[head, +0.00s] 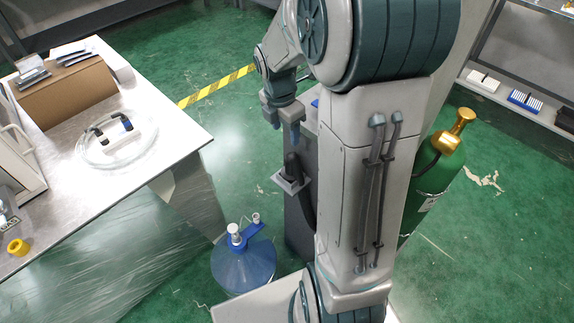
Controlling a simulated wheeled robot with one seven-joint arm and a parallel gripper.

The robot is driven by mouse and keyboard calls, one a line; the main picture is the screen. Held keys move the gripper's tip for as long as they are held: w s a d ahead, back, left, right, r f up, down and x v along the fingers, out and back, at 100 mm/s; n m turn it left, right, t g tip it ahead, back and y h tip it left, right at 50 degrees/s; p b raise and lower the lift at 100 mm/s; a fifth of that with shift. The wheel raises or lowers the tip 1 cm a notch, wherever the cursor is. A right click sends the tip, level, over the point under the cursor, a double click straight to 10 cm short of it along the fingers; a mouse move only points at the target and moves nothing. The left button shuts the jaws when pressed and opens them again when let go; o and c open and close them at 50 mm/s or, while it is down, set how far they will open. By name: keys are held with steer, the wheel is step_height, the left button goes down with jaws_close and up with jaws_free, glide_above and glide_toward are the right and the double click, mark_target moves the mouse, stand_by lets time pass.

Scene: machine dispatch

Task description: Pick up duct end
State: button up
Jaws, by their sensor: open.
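A dark, upright piece that looks like the duct end (291,163) stands in a light square bracket (290,183) on the side of a dark grey unit (298,222). A black hose runs down beside it. My gripper (284,134) points down just above the duct end, with its two fingers apart and nothing seen between them. The fingertips look close to the top of the duct end; whether they touch it I cannot tell. My arm hides much of the grey unit.
A metal table (185,135) at left holds a cardboard box (75,95), coiled clear tubing and a yellow part (18,247). A blue bottle (243,268) stands on the floor before the unit. A green gas cylinder (430,185) stands at right.

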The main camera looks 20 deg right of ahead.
steer(key=f+n, duration=0.1)
glide_above(291, 160)
steer(key=f, duration=0.8)
steer(key=shift+w+a+b, duration=0.1)
steer(key=shift+a+b, duration=0.2)
steer(key=shift+a, duration=0.1)
steer(key=shift+d+f, duration=0.2)
steer(key=shift+f, duration=1.2)
steer(key=shift+d+f, duration=0.15)
steer(key=shift+f, duration=1.2)
steer(key=c, duration=1.1)
